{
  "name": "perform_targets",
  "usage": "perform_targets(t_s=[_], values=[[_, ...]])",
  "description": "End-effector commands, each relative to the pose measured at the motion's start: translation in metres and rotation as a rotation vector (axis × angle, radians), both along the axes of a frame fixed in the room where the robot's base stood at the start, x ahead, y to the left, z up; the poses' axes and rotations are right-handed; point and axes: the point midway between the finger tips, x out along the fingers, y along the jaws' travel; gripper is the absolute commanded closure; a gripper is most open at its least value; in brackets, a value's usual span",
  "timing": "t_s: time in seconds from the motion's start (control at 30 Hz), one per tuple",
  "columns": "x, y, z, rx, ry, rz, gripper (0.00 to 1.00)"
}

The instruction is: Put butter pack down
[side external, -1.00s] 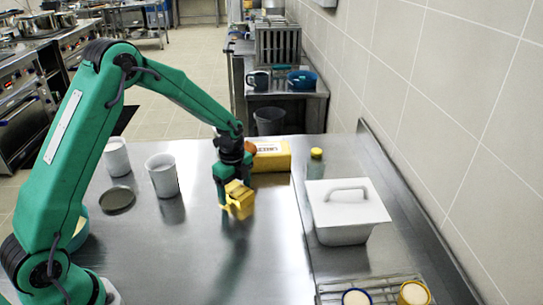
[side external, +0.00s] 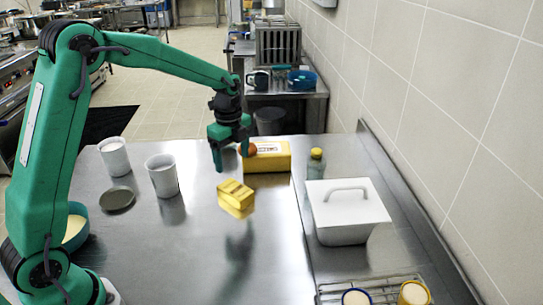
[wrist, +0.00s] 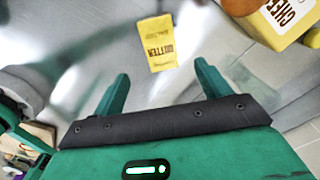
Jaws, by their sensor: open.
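The yellow butter pack (side external: 235,194) lies on the steel counter, with its reflection just below it. In the wrist view the pack (wrist: 157,44) lies beyond my fingertips, its lettering showing. My gripper (side external: 232,161) is raised above and behind the pack, apart from it. In the wrist view its two green fingers (wrist: 162,82) are spread with nothing between them.
A yellow cheese box (side external: 270,160) stands behind, with an orange round thing (side external: 250,149) by it. A white lidded container (side external: 345,225) and a bottle (side external: 316,163) stand right. White cups (side external: 163,178) stand left. The front middle counter is clear.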

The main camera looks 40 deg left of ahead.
Motion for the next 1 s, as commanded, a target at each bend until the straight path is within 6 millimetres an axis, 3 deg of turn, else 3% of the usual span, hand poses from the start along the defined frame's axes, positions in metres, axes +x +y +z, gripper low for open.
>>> perform_targets(t_s=[0.77, 1.0], values=[[-0.001, 0.000, 0.008, 0.000, -0.003, 0.007, 0.24], [-0.015, -0.004, 0.028, 0.001, -0.036, 0.105, 0.24]])
